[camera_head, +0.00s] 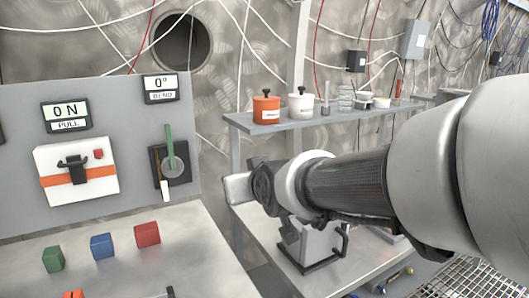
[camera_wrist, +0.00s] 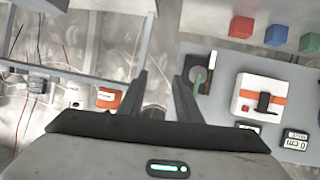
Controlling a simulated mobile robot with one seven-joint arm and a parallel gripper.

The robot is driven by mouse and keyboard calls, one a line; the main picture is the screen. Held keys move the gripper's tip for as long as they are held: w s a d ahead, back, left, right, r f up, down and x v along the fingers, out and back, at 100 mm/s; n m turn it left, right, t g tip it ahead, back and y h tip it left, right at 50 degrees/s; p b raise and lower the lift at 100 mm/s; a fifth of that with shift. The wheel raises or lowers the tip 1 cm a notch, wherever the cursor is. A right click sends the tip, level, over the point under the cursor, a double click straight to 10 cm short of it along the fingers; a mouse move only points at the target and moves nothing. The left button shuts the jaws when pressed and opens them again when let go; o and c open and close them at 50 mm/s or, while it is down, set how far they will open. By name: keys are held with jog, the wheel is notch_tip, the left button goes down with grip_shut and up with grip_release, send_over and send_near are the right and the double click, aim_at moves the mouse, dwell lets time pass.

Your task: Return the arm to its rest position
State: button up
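My arm (camera_head: 420,165) enters from the right edge of the head view and reaches left, roughly level, above the lower table. Its end is beside the control panel's right edge. My gripper's fingers are mostly hidden behind the wrist there. In the wrist view, which looks upside down, my gripper (camera_wrist: 160,80) shows two dark fingers spread apart with nothing between them. The gripper is open and empty. The panel's lever with a green handle (camera_wrist: 198,78) appears just beyond the right finger, and I see no clear contact.
The control panel (camera_head: 110,90) carries a white box with an orange band (camera_head: 76,172). Green (camera_head: 53,259), blue (camera_head: 102,246) and red (camera_head: 147,234) cubes lie on the bench before it. A shelf (camera_head: 330,119) with an orange jar (camera_head: 266,107) stands behind my arm.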

jog(key=s+d+f+m+g+h, duration=0.2)
jog(key=s+d+f+g, duration=0.15)
jog(key=s+d, duration=0.7)
jog(key=s+d+f+m+g+h, duration=0.3)
jog(key=s+d+f, duration=0.2)
jog(key=s+d, duration=0.6)
notch_tip(320, 180, up, 20)
jog(key=s+a+p, duration=0.1)
jog(key=s+p, duration=0.1)
jog(key=p, duration=1.8)
jog(key=shift+r, duration=0.15)
